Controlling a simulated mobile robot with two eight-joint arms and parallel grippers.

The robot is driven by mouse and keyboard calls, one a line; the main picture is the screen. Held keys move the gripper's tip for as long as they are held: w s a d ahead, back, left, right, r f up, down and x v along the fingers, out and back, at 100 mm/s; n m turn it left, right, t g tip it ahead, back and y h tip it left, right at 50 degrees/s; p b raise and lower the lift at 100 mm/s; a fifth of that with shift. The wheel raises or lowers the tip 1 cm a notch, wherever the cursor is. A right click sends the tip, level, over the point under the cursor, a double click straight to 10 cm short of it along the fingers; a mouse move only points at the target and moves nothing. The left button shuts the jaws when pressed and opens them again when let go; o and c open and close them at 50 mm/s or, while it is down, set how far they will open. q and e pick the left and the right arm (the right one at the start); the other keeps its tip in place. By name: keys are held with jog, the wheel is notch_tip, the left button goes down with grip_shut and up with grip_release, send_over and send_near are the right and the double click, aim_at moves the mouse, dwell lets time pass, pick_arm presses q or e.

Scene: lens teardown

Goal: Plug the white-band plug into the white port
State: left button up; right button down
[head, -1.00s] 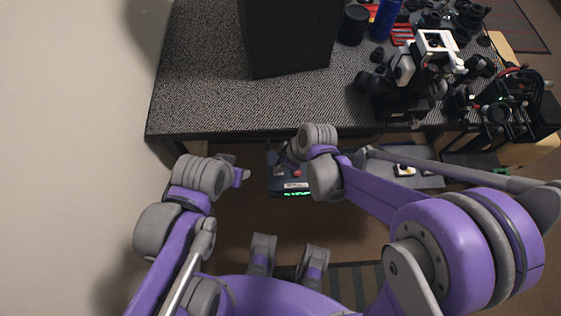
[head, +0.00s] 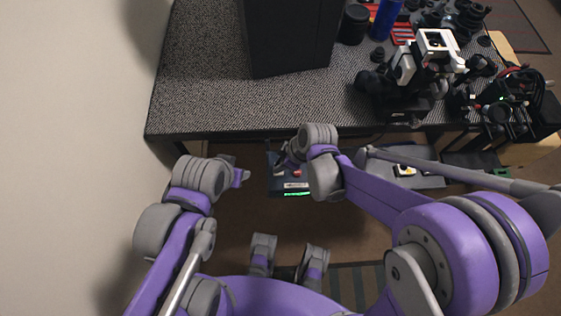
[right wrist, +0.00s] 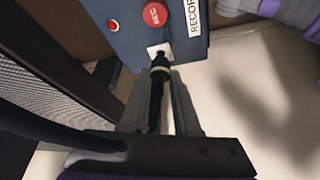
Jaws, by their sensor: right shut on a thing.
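The white port (right wrist: 152,50) is a white square on the face of a blue box (right wrist: 197,47) in the right wrist view. My right gripper (right wrist: 158,88) is shut on the black plug (right wrist: 160,73), which has a white band near its front. The plug points at the port and its tip meets the port's opening. How deep it sits is hidden. In the head view my right gripper (head: 286,161) is at the box (head: 291,186), below the table's front edge. My left gripper (head: 238,175) is left of the box, apart from it; its jaw opening is unclear.
A red REC button (right wrist: 155,14) and a small red light (right wrist: 113,25) are beside the port. The speckled table (head: 200,105) bears a tall black block (head: 290,40) and a white-topped device (head: 437,42). A grey panel (head: 430,181) lies to the right.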

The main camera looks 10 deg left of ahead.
jog(key=shift+f+b, duration=0.55)
jog(key=shift+f, duration=0.05)
jog(key=c, duration=0.6)
grip_release()
jog(key=shift+o, duration=0.2)
jog(key=p+v, duration=0.2)
jog(key=v, duration=0.8)
jog(key=shift+d+r, duration=0.2)
jog(key=shift+r, duration=0.15)
jog(key=shift+s, duration=0.1)
jog(key=s+d+r+m+t+h+p, duration=0.2)
jog(key=d+r+m, duration=0.3)
jog(key=d+m, duration=0.3)
jog(key=s+d+r+m+t+h+p, duration=0.2)
jog(key=s+d+r+m+p, duration=0.3)
jog(key=d, duration=0.9)
jog(key=r+m+t, duration=0.1)
jog(key=m, duration=0.2)
jog(key=shift+m, duration=0.4)
